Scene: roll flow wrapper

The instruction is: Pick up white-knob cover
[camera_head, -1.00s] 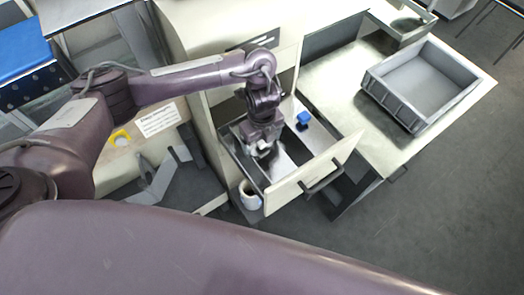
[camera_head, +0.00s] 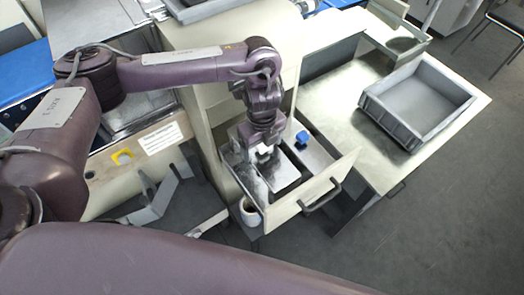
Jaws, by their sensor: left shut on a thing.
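The white-knob cover (camera_head: 282,177) shows as a shiny metal plate in the open drawer, below and right of my left gripper. My left gripper (camera_head: 264,152) points down over the drawer and is shut on the white knob, which shows as a small white patch at the fingertips. The gripper hides part of the cover, and I cannot tell exactly how high the cover is above the drawer floor. A blue knob (camera_head: 302,137) stands on another metal surface in the drawer, right of the gripper. My right gripper is not in view.
The open drawer (camera_head: 310,193) has raised walls and a black handle (camera_head: 322,196) on its front. A white cup (camera_head: 250,211) is at its near left corner. A grey crate (camera_head: 420,98) stands on the metal table (camera_head: 337,98) at right, which has free room.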

